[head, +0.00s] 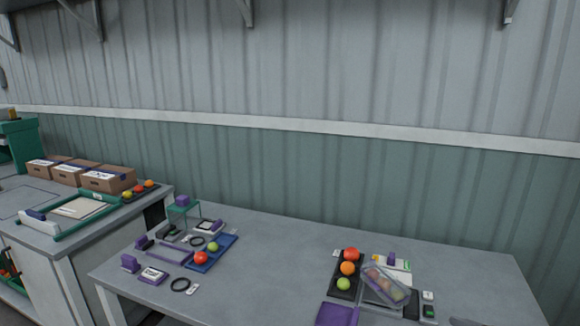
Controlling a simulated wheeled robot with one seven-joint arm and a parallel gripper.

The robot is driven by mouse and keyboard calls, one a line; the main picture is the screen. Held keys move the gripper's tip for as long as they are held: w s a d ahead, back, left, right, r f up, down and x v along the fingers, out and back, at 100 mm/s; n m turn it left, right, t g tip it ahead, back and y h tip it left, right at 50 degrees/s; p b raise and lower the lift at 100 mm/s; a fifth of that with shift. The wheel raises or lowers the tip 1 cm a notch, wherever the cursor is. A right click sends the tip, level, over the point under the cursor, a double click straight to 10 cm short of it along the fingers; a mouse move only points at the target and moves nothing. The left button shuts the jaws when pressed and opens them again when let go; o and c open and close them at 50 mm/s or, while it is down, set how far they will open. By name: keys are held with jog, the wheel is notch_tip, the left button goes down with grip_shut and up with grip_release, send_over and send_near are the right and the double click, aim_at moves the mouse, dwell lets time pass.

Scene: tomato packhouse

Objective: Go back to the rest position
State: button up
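My gripper and arm do not show in the head view, so I cannot see their pose or whether anything is held. The grey worktable (290,250) in front of me carries two groups of items. On the right, a black tray (345,286) holds a red, an orange and a green tomato in a row. Beside it, a clear punnet (386,284) with tomatoes inside sits tilted. On the left, a blue tray (222,250) holds a red tomato (201,258) and a green tomato (213,247).
A purple mat (337,314) lies at the front edge. A side bench holds three cardboard boxes (108,180) and a green frame (62,234). The table's middle is clear; a wall stands behind.

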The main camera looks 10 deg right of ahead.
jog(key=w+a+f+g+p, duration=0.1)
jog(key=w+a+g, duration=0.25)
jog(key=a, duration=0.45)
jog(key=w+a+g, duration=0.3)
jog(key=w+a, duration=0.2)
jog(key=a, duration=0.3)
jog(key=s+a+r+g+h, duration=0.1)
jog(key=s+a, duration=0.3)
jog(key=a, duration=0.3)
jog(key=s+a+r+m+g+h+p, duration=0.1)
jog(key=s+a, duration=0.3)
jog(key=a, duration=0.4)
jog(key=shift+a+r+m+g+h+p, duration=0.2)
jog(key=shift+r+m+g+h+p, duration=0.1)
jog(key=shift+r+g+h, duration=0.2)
